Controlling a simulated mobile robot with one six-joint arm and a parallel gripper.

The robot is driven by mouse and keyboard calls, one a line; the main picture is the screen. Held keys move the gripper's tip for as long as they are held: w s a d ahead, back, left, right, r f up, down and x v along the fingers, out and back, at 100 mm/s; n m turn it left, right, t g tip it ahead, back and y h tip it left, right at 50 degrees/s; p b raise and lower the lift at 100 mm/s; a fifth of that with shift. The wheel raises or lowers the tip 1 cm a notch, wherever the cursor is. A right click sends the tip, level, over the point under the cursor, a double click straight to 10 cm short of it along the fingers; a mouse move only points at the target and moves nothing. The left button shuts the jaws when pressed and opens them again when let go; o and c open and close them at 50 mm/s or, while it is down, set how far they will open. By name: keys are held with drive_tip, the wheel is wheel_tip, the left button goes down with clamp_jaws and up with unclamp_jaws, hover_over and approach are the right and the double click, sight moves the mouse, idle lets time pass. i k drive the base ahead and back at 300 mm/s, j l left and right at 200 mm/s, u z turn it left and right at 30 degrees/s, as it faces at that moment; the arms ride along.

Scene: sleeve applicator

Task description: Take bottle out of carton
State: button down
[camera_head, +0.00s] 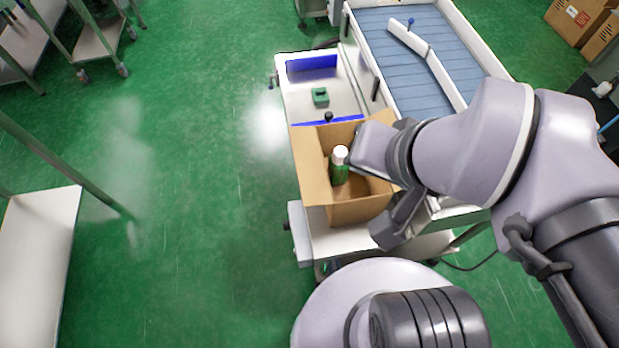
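A green bottle with a white cap (339,166) stands upright inside an open cardboard carton (315,172). The carton rests on the white worktop, its flaps folded outward. My gripper (360,150) is over the carton's right side, close beside the bottle's cap. My arm's wrist covers the right part of the carton. The fingertips are small and partly hidden by the wrist, so I cannot tell whether they touch the bottle or how wide they stand.
A small green device (320,97) sits on the worktop behind the carton. A blue-slatted conveyor (400,65) with a white guide rail runs at the back right. Cardboard boxes (575,20) stand far right. A white table (40,245) is at left, with open green floor between.

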sight(338, 172)
drive_tip(key=j, duration=0.2)
drive_tip(key=i+j+z, duration=0.15)
drive_tip(key=j, duration=0.3)
drive_tip(key=j+z, duration=0.15)
drive_tip(key=j, duration=0.3)
drive_tip(key=i+j+z, duration=0.15)
drive_tip(key=j, duration=0.35)
